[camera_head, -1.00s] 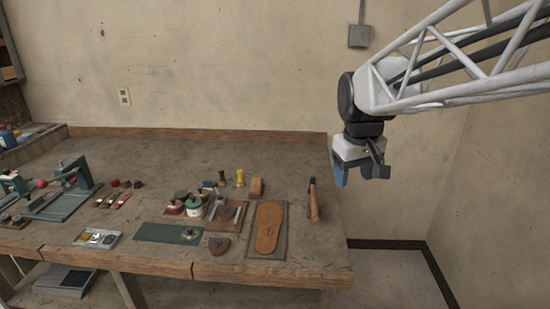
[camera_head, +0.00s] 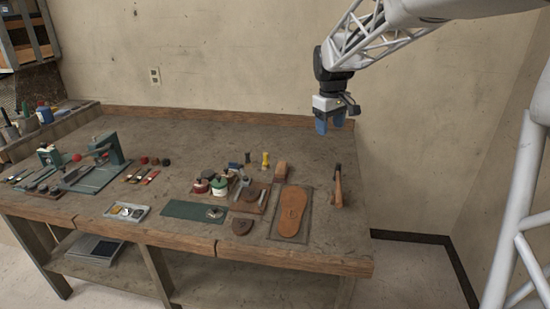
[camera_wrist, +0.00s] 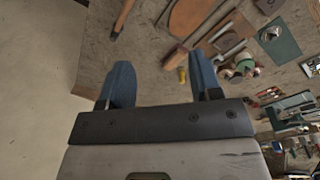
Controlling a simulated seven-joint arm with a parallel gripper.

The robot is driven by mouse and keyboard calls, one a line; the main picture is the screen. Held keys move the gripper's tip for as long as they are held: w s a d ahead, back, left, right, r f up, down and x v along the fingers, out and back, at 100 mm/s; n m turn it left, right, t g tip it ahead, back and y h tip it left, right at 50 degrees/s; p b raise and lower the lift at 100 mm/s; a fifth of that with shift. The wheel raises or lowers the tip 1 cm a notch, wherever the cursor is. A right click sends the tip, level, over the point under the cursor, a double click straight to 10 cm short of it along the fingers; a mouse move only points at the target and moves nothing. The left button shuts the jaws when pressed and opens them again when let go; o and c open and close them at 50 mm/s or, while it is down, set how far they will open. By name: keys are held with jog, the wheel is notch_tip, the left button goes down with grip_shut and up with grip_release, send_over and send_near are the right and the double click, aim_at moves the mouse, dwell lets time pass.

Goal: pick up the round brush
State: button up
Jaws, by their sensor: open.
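I cannot tell for sure which item is the round brush. A likely one is a low, rounded dark brown piece (camera_head: 242,227) near the bench's front edge, left of the tan shoe sole (camera_head: 291,212). Several small round items also stand in the cluster behind it, too small to make out. My gripper (camera_head: 330,124) hangs in the air by the bench's back right corner, well away from these items. In the wrist view my gripper (camera_wrist: 162,82) shows two blue fingers spread apart with nothing between them.
A brown block (camera_head: 280,171) and a yellow spool (camera_head: 265,160) are behind the sole. A green mat (camera_head: 190,210), a metal tray (camera_head: 126,212) and a green machine (camera_head: 112,150) lie leftward. The back right bench top is clear.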

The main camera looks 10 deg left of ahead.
jog(key=w+a+f+n, duration=0.2)
jog(key=w+a+f, duration=0.2)
jog(key=w+a, duration=0.25)
jog(key=w+a+f+n, duration=0.1)
jog(key=w+a+f, duration=0.35)
jog(key=w, duration=0.35)
jog(key=n+g+h, duration=0.1)
jog(key=n, duration=0.3)
send_near(266, 161)
jog(key=shift+w+d+f, duration=0.4)
jog(key=shift+d+f, duration=0.05)
jog(key=shift+w+a+f, duration=0.25)
jog(key=shift+a+f, duration=0.15)
jog(key=shift+a, duration=0.05)
jog(key=shift+f, duration=0.1)
jog(key=shift+d+f, duration=0.2)
jog(key=shift+f, duration=1)
jog(key=shift+f, duration=0.1)
jog(key=shift+s+d+f, duration=0.15)
jog(key=shift+d+f, duration=0.05)
jog(key=shift+f, duration=1.05)
jog(key=shift+s+d+f, duration=0.15)
jog(key=shift+f, duration=1.05)
jog(key=shift+c, duration=0.4)
